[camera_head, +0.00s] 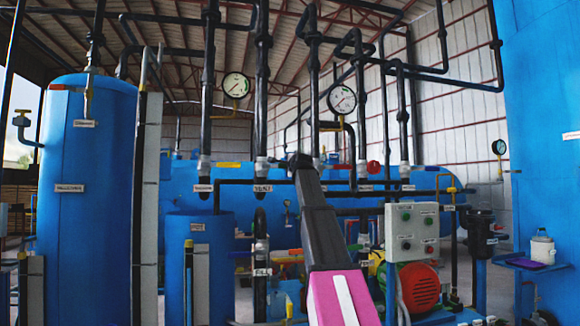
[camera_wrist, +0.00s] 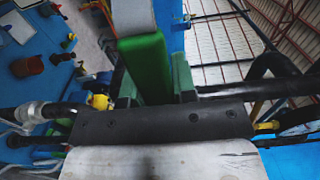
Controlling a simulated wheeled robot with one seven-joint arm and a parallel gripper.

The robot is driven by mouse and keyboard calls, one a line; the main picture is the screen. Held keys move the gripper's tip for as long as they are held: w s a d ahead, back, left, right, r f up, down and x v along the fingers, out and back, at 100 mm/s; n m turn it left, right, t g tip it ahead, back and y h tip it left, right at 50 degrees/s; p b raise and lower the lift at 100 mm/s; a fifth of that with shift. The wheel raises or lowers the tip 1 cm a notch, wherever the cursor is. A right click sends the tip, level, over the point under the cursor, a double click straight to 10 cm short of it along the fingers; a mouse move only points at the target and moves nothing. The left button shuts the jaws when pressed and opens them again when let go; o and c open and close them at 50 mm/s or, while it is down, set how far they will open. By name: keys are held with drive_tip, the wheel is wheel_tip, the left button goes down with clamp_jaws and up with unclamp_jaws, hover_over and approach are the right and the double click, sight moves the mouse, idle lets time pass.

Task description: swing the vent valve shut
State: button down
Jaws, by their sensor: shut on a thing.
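In the wrist view, my gripper (camera_wrist: 156,82) is shut on a bright green bar (camera_wrist: 143,62), which looks like the valve's handle. The bar lies between the two dull green fingers and runs up to a pale grey part at the top edge. In the head view, my arm reaches up from the bottom, and my gripper (camera_head: 300,160) is at the pipes right of a label reading VENT (camera_head: 263,188). The arm's dark end hides the handle and most of the valve there. How far the valve is turned cannot be told.
Black vertical pipes (camera_head: 262,90) stand close around my gripper. Two round gauges (camera_head: 236,85) (camera_head: 342,99) hang above. A grey control box (camera_head: 412,232) and a red motor (camera_head: 420,286) stand to the right of my arm. A blue drum (camera_head: 200,260) stands to the left.

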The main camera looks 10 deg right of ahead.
drive_tip(key=shift+f, duration=0.2)
drive_tip(key=c, duration=0.9)
unclamp_jaws()
drive_tip(key=shift+s, duration=0.15)
drive_tip(key=s, duration=1)
drive_tip(key=shift+s, duration=0.3)
